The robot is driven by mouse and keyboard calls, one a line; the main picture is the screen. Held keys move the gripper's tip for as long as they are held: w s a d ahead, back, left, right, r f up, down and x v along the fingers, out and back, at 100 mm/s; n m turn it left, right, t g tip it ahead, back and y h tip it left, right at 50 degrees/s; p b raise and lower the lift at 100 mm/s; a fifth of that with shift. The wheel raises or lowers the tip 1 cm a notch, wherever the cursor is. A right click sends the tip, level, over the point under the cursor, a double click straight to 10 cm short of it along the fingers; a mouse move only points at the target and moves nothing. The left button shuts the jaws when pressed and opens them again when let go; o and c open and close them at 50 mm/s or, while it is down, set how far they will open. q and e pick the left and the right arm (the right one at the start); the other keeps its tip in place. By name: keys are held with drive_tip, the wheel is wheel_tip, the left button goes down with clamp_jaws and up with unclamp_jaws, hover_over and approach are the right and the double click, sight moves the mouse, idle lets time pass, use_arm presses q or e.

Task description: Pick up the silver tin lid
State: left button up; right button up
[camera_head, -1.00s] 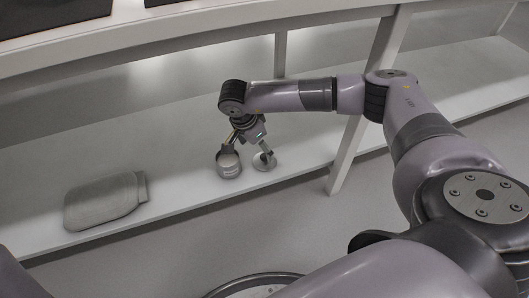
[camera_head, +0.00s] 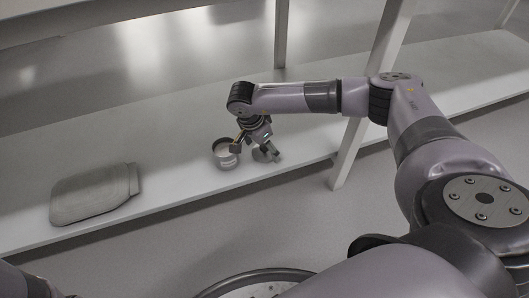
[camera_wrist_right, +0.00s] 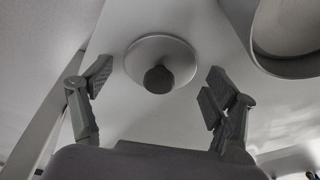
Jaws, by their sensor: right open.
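The silver tin lid (camera_wrist_right: 143,48) is a round pale disc with a dark knob, lying on the white shelf. In the head view the lid (camera_head: 258,157) is partly covered by my right gripper (camera_head: 255,150). In the right wrist view my right gripper (camera_wrist_right: 158,72) is open, with one finger either side of the lid and nothing between the pads touching it. The gap between fingertips and lid is hard to judge. My left gripper is not in view.
An open round tin (camera_head: 225,160) stands just left of the lid; its rim (camera_wrist_right: 288,70) shows at the right in the wrist view. A grey flat bag-like object (camera_head: 92,194) lies further left. A white upright post (camera_head: 372,95) stands to the right.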

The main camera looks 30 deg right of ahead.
drive_tip(key=shift+c, duration=0.5)
drive_tip(key=shift+s, duration=0.15)
drive_tip(key=c, duration=1.4)
